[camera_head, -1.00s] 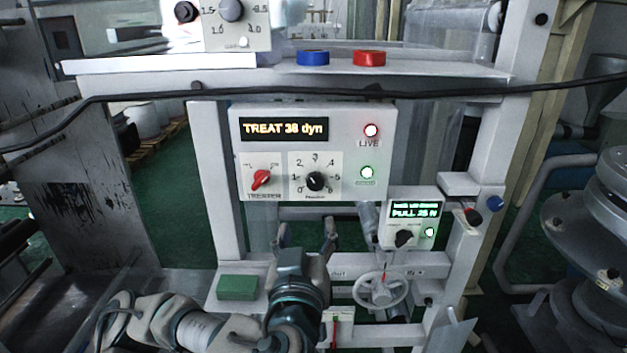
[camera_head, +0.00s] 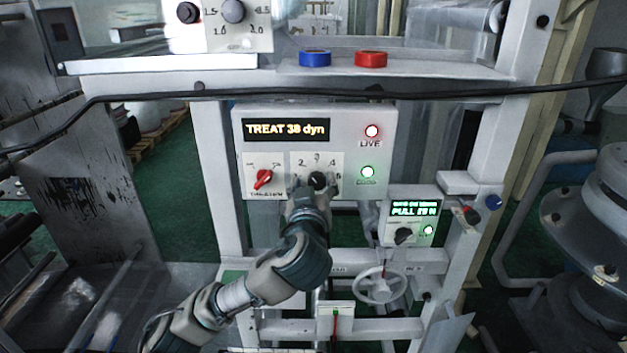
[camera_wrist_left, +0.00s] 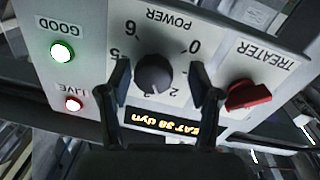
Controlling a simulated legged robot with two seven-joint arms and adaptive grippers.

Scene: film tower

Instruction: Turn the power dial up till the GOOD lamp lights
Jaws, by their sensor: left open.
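The black power dial (camera_head: 317,180) sits on the white control panel (camera_head: 352,125), and it also shows in the wrist view (camera_wrist_left: 153,74). My left gripper (camera_head: 313,188) is at the dial, its fingers open on either side of it, as the wrist view shows (camera_wrist_left: 160,72). The display (camera_head: 286,130) reads TREAT 38 dyn. My right gripper is out of view.
The red TREATER switch (camera_head: 263,180) is beside the dial. The LIVE lamp (camera_head: 372,131) glows red. A smaller box (camera_head: 413,222) reading PULL and a handwheel (camera_head: 381,285) are at lower right. A black cable (camera_head: 440,93) crosses above the panel. Blue (camera_head: 315,57) and red (camera_head: 370,59) rolls lie on the shelf.

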